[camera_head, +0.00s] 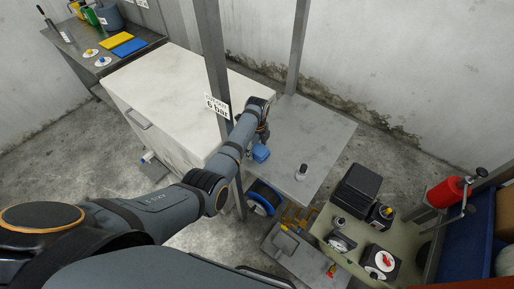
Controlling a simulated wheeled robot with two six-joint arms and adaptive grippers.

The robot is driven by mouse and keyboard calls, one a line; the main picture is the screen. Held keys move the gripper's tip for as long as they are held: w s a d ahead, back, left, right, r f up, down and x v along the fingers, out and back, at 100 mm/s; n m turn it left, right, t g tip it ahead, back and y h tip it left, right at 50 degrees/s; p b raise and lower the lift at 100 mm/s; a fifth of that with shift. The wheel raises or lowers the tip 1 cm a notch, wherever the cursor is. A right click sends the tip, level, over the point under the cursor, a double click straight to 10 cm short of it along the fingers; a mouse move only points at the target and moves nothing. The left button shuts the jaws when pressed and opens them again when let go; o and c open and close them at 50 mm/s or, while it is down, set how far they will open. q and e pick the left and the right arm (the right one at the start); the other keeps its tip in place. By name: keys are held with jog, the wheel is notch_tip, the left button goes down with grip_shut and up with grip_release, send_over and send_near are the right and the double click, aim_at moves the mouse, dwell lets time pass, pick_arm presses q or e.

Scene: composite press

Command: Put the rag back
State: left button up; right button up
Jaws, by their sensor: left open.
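A blue flat piece (130,47) and a yellow flat piece (115,39) lie side by side on the dark table (150,33) at the upper left; they look like folded cloths, but I cannot tell which is the rag. My left arm reaches across the middle. Its gripper (264,133) is open by the grey post, above the edge of the grey plate, and its fingers are mostly hidden by the arm. A small blue object (261,153) shows just below the gripper; I cannot tell what it is or whether they touch. My right gripper is out of view.
A white cabinet (175,85) stands left of the post (212,60) labelled 6 bar. A grey plate (305,135) bears a small cylinder (302,172). A green bench (400,235) with gauges, a red cylinder (447,192) and a blue bin (468,245) are at right.

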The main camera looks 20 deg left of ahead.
aim_at(257, 148)
pick_arm(q)
jog(key=shift+r, duration=0.35)
notch_tip(257, 148, up, 12)
jog(key=b, duration=0.1)
jog(key=shift+f, duration=0.2)
